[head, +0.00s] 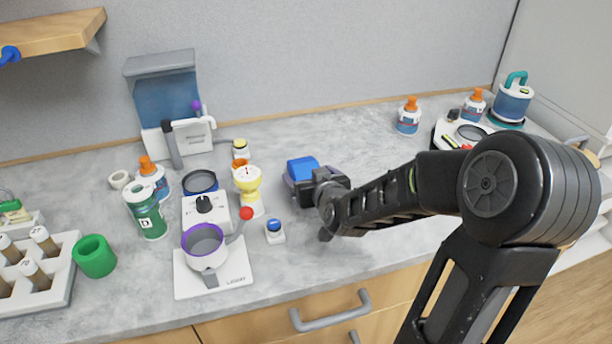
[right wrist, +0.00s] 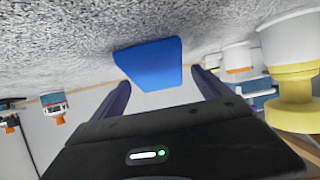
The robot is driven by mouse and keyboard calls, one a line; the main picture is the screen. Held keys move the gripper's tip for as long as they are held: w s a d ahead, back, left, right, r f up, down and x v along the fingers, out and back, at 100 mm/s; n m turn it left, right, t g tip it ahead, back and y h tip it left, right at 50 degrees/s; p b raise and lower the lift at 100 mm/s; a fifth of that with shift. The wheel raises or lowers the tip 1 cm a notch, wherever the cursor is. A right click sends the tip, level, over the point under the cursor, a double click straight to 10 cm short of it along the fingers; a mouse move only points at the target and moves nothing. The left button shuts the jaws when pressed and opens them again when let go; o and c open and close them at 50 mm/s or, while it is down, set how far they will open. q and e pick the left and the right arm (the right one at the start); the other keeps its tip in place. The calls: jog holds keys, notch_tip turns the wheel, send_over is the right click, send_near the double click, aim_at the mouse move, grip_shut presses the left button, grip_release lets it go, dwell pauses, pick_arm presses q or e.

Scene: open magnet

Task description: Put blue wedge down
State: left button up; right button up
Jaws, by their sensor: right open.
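The blue wedge (head: 302,167) is on the grey counter near the middle of the head view. In the right wrist view the blue wedge (right wrist: 150,65) appears against the counter surface, between and beyond the two dark fingers. My right gripper (head: 299,184) is at the wedge, low over the counter, with its arm reaching in from the right. In the right wrist view its fingers (right wrist: 160,90) are apart, with a visible gap beside the wedge. The gripper partly hides the wedge's lower part in the head view. My left gripper is not in view.
Left of the wedge stand a yellow-and-white dial device (head: 247,178), a small blue-topped button (head: 274,231) and a white machine with a purple-rimmed cup (head: 204,246). Orange-capped bottles (head: 409,116) stand at the back right. The counter behind the wedge is clear.

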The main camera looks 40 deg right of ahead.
aim_at(308, 175)
jog(key=x, duration=0.3)
jog(key=shift+w+d+f, duration=0.1)
jog(key=shift+w+d, duration=0.05)
jog(key=shift+w, duration=0.1)
jog(key=shift+c, duration=0.2)
jog(key=c, duration=1.4)
